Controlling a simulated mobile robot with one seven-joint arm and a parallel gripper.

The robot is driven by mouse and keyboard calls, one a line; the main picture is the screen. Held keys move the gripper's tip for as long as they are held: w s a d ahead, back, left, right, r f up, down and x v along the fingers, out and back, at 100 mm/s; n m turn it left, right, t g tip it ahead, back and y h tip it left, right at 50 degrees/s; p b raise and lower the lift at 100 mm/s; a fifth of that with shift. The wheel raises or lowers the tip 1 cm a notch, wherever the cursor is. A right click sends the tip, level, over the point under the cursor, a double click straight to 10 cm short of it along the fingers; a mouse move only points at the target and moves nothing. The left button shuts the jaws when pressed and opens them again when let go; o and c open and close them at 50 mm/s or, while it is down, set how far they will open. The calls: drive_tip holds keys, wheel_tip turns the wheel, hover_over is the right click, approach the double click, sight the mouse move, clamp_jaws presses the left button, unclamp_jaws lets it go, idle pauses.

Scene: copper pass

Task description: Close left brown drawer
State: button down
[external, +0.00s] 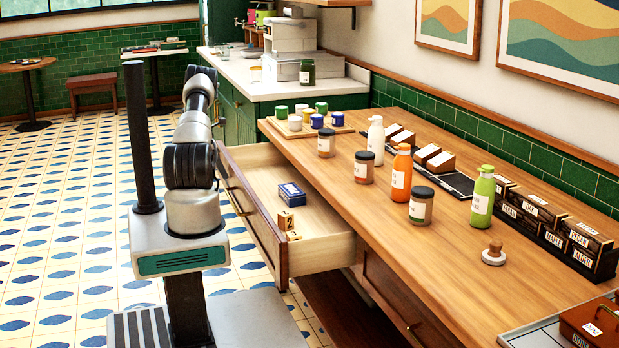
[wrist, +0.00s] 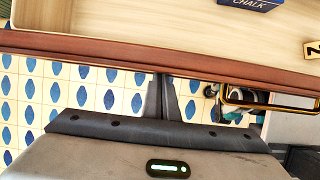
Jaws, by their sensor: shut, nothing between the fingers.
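The left brown drawer (external: 262,222) stands pulled out from the wooden counter, its pale inside visible. In the wrist view its brown front rim (wrist: 100,50) crosses the picture, with a brass handle (wrist: 270,99) at the right on its outer face. My gripper (wrist: 163,78) is shut and empty, on the floor side of the drawer front. Its fingertips appear right at the rim; I cannot tell whether they touch. In the external view my arm hides most of the gripper. A blue chalk box (external: 291,194) and wooden number blocks (external: 287,222) lie in the drawer.
The counter (external: 450,270) above carries jars, an orange bottle (external: 401,173), a green bottle (external: 483,196) and a tray of cups (external: 290,128). Another closed drawer (external: 385,300) is to the right. Tiled floor (external: 80,220) is free left of my base.

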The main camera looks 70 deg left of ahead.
drive_tip(key=w+b, duration=0.1)
drive_tip(key=w, duration=2)
drive_tip(key=shift+b, duration=0.4)
drive_tip(key=shift+w, duration=0.65)
drive_tip(key=shift+w+r, duration=0.15)
drive_tip(key=shift+w, duration=0.2)
drive_tip(key=shift+w+d+r, duration=0.1)
drive_tip(key=s, duration=0.1)
drive_tip(key=s+p, duration=0.1)
drive_tip(key=s, duration=0.3)
drive_tip(key=shift+s+r+p, duration=0.15)
drive_tip(key=shift+r+p, duration=0.1)
drive_tip(key=shift+p, duration=0.15)
drive_tip(key=p+v, duration=0.1)
drive_tip(key=v, duration=0.8)
drive_tip(key=shift+r, duration=0.1)
